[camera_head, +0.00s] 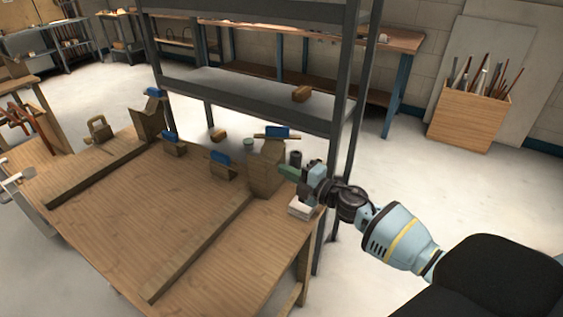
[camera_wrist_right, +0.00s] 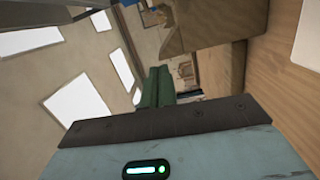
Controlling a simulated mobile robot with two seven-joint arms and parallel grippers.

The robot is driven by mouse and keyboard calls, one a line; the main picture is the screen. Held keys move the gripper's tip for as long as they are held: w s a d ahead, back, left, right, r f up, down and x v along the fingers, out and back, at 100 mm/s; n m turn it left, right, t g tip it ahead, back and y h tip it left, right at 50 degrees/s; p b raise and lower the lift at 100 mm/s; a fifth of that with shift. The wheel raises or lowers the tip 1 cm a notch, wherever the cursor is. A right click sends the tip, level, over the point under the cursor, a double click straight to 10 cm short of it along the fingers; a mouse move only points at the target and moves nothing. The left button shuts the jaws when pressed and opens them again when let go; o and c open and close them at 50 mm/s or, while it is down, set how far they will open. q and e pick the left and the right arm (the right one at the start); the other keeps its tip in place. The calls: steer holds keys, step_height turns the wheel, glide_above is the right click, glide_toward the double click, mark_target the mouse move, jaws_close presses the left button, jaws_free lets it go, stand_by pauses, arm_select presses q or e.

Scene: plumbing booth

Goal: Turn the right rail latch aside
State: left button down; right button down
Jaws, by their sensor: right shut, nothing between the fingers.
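The right rail (camera_head: 200,250) is a long wooden strip on the workbench. A tall wooden block (camera_head: 264,176) stands at its far end. A thin bar with a blue piece (camera_head: 277,132) lies across the block's top and looks like the right rail latch. My right gripper (camera_head: 283,171) has green fingers, shut and empty, just right of the block and below the blue piece. I cannot tell whether they touch the block. In the right wrist view the shut fingers (camera_wrist_right: 154,88) point past a wooden block (camera_wrist_right: 216,75). The left gripper is not seen.
Two smaller blue-topped blocks (camera_head: 221,170) (camera_head: 174,147) stand along the far edge. A left rail (camera_head: 100,175) ends at another blue-topped block (camera_head: 147,122). A white box (camera_head: 300,208) and a dark cylinder (camera_head: 295,158) are near my right gripper. Shelf posts (camera_head: 350,130) rise behind it.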

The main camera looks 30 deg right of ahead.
steer(key=s+f+m+h, duration=0.1)
steer(key=s+f+m, duration=0.1)
steer(key=s+a+f+m+h, duration=0.1)
steer(key=s+f+m+h, duration=0.1)
steer(key=s+f+m, duration=0.1)
steer(key=s+a+f+m+h, duration=0.1)
steer(key=s+f+m+h, duration=0.1)
steer(key=s+f+m, duration=0.1)
steer(key=shift+s+a, duration=0.15)
steer(key=shift+s, duration=0.1)
steer(key=s+a+f+m+g+h, duration=0.15)
steer(key=s+f+m+g, duration=0.3)
steer(key=s, duration=0.85)
steer(key=s+a+f+m+g, duration=0.3)
steer(key=s+f+g, duration=0.15)
steer(key=s, duration=0.75)
steer(key=s+a+f+m+g+h, duration=0.15)
steer(key=s+f+m+g, duration=0.3)
steer(key=s, duration=0.85)
steer(key=s+a+f+t+y, duration=0.1)
steer(key=a+f+t+y, duration=0.2)
steer(key=a+f+t, duration=0.1)
steer(key=shift+s+a+f, duration=0.3)
steer(key=shift+a+f, duration=0.15)
steer(key=shift+s, duration=0.1)
